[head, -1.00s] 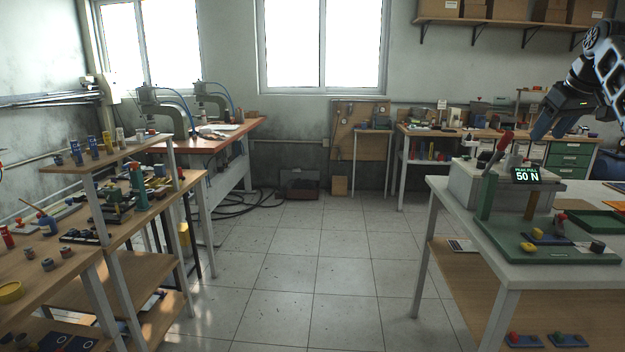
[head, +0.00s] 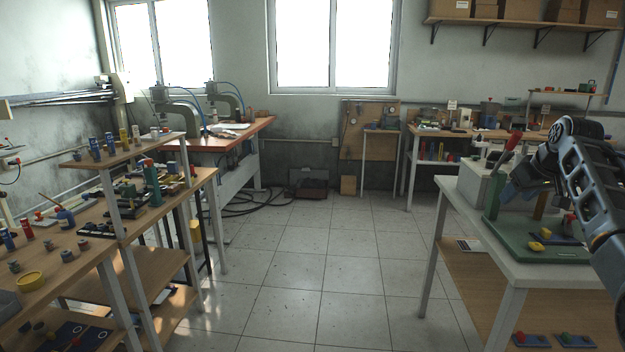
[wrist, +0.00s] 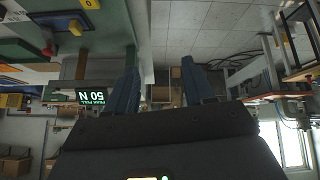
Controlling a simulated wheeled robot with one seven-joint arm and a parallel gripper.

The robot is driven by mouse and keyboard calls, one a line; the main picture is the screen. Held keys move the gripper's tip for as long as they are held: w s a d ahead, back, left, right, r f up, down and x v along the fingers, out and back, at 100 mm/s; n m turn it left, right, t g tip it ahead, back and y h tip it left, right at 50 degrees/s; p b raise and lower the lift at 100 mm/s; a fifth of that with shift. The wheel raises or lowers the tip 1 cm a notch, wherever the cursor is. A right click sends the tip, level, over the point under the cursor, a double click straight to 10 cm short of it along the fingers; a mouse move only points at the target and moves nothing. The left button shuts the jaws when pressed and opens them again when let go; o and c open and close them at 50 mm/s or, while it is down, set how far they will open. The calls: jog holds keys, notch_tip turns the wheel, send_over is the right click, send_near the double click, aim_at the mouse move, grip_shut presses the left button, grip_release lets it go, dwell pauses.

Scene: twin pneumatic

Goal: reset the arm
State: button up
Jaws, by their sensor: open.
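My arm (head: 585,185) comes in from the right edge of the head view, bent at a dark joint. My gripper (head: 512,190) hangs in front of the white box on the white table (head: 520,272); whether it touches anything there I cannot tell. In the wrist view my gripper (wrist: 163,82) shows two blue-grey fingers spread apart with nothing between them. That view is upside down, with the floor at the top.
A green board (head: 548,250) with yellow knobs and a red-handled lever (head: 513,141) are close to my arm. The wrist view shows a "50 N" display (wrist: 90,97). Shelves of parts (head: 150,225) stand at left. The tiled floor (head: 340,260) between is clear.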

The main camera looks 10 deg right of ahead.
jog(key=s+a+f+t, duration=0.1)
jog(key=s+a+f, duration=0.2)
jog(key=a+f, duration=0.6)
jog(key=s+a+f+t, duration=0.1)
jog(key=s+a+f, duration=0.3)
jog(key=f, duration=1)
jog(key=s+a+f+t, duration=0.2)
jog(key=s+a+f, duration=0.8)
jog(key=s+a, duration=0.45)
jog(key=s+a+r+t, duration=0.15)
jog(key=s+a, duration=0.25)
jog(key=s, duration=0.8)
jog(key=s+a+r, duration=0.2)
jog(key=s+a, duration=0.3)
jog(key=s, duration=0.6)
jog(key=s+a+r+n+t+y, duration=0.1)
jog(key=s+a+r+t, duration=0.1)
jog(key=s+r, duration=1.4)
jog(key=shift+a+r+y, duration=0.3)
jog(key=shift+r+y, duration=0.1)
jog(key=shift+r, duration=0.3)
